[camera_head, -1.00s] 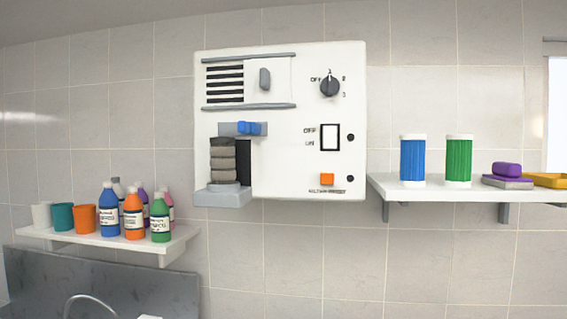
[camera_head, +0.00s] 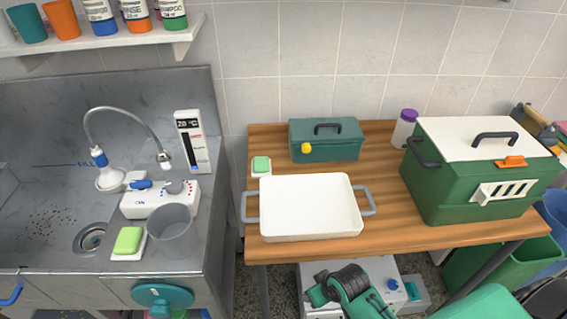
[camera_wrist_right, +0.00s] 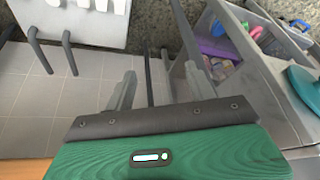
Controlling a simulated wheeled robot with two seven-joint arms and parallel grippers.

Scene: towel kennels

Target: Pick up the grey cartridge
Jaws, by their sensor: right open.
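I see no grey cartridge in either current view. My right gripper (camera_wrist_right: 160,92) shows in the right wrist view, with its two grey fingers spread apart and nothing between them. Floor tiles and a dark bar lie beyond the fingers. In the head view a green and black part of my arm shows low in front of the table; its fingertips cannot be made out there. My left gripper is in neither view.
A wooden table (camera_head: 400,222) bears a white tray (camera_head: 310,205), a teal toolbox (camera_head: 326,140) and a green cooler box (camera_head: 470,185). A metal sink (camera_head: 60,160) stands to the left. In the right wrist view, a grey bin (camera_wrist_right: 240,50) stands at the right.

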